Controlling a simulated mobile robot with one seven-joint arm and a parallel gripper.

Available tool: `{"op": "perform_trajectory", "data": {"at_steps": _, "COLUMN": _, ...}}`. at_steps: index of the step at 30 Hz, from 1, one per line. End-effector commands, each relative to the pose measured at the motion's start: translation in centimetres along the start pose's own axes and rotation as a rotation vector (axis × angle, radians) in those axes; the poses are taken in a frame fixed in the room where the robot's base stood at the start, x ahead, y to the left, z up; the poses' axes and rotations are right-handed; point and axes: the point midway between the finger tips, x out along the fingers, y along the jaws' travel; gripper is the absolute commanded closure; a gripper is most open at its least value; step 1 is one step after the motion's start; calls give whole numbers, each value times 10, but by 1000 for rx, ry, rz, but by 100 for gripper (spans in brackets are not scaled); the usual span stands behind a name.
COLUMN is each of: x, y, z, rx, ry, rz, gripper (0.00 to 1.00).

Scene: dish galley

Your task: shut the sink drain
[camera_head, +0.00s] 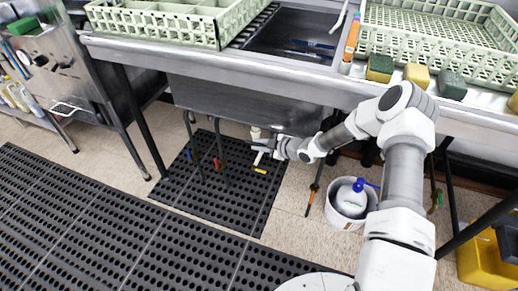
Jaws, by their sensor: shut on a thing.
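The sink (290,38) is a steel basin set in the counter, and its underside (245,100) hangs below the counter front. A short pale drain pipe (256,132) comes down from it. A thin pale lever with a yellow end (260,170) hangs just under the pipe. My gripper (265,148) reaches in from the right below the basin and is shut on this drain lever, close under the pipe. The jaws and the lever's pivot are small, and the grip's details are hard to make out.
Hanging hoses with blue (188,154) and red (215,163) parts are left of my gripper. A white bucket (346,204) with a blue-topped container stands to the right. Green dish racks (160,22) and sponges (417,74) are on the counter. Black perforated mats (120,235) cover the floor.

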Motion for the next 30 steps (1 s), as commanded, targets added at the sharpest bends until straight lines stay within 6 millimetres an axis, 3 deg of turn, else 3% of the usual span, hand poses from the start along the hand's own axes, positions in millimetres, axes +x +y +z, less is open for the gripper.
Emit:
{"op": "perform_trajectory", "data": {"at_steps": 22, "x": -2, "y": 3, "z": -4, "rx": 27, "ry": 78, "rz": 46, "gripper": 100}}
{"op": "perform_trajectory", "data": {"at_steps": 23, "x": -2, "y": 4, "z": -4, "rx": 26, "ry": 78, "rz": 46, "gripper": 80}}
{"op": "perform_trajectory", "data": {"at_steps": 27, "x": -2, "y": 3, "z": -4, "rx": 26, "ry": 77, "rz": 45, "gripper": 55}}
{"op": "perform_trajectory", "data": {"at_steps": 30, "x": -2, "y": 3, "z": -3, "rx": 26, "ry": 76, "rz": 45, "gripper": 52}}
